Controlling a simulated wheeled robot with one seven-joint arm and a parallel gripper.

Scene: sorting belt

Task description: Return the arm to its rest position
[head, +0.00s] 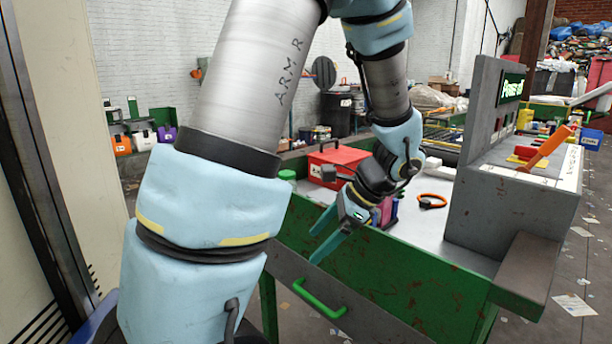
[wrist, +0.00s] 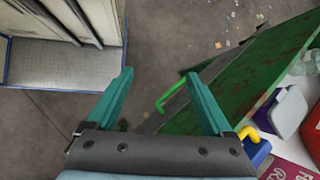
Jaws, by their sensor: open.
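My gripper (head: 329,233) hangs in front of the near edge of the green-sided workbench (head: 400,282) in the head view, with its teal fingers pointing down and to the left. In the wrist view my gripper (wrist: 160,102) shows two teal fingers spread wide with nothing between them. The floor and the green drawer handle (wrist: 172,95) lie beyond the fingertips. My arm is bent, its upper link crossing the left and middle of the head view and hiding part of the bench.
On the bench stand a red toolbox (head: 338,166) and an orange-and-black ring (head: 432,201). A grey control panel with an orange lever (head: 545,148) rises at the right. A pale cabinet (head: 65,110) stands at the left. Bare floor (wrist: 60,125) lies between cabinet and bench.

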